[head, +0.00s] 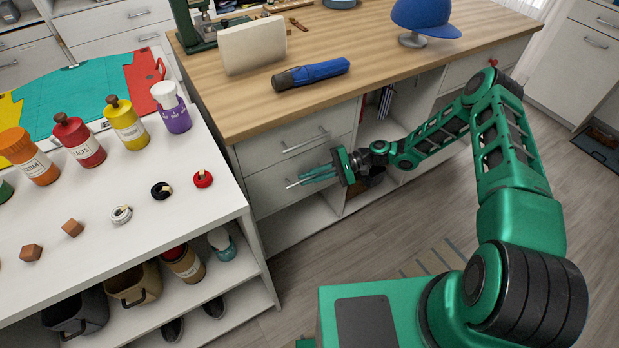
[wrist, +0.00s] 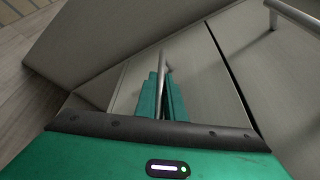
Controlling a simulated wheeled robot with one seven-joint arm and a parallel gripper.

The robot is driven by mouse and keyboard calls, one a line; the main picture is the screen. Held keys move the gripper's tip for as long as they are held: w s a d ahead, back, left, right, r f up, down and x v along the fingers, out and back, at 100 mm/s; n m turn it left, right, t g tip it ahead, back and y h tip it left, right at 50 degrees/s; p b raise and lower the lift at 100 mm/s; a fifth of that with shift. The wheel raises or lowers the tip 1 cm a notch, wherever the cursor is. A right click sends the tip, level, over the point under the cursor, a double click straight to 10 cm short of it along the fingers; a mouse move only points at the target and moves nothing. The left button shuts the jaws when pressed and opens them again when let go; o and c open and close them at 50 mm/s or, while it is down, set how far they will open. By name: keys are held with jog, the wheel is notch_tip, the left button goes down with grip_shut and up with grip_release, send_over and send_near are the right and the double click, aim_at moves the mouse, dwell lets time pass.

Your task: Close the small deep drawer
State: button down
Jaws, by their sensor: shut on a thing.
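The wooden-topped cabinet has two grey drawers, one above the other, at its left end. The upper drawer (head: 300,135) looks flush with the cabinet. The lower drawer (head: 262,186) has a metal bar handle, partly hidden by my fingers. My gripper (head: 313,178) is at this lower drawer's front, with its green fingers closed around the handle. In the wrist view the handle (wrist: 164,62) stands between the two fingertips (wrist: 162,92). How far the lower drawer stands out, if at all, I cannot tell.
The upper drawer's handle (wrist: 295,16) is close by on the right in the wrist view. An open cubby (head: 300,222) lies below the drawers. A white shelf table (head: 100,215) with bottles stands left. Wood floor (head: 400,225) is clear in front of the cabinet.

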jog(key=c, duration=2.1)
grip_release()
jog(key=shift+w+r, duration=0.15)
jog(key=shift+w, duration=0.35)
jog(key=v, duration=1)
jog(key=shift+s+d, duration=0.2)
jog(key=shift+d, duration=0.2)
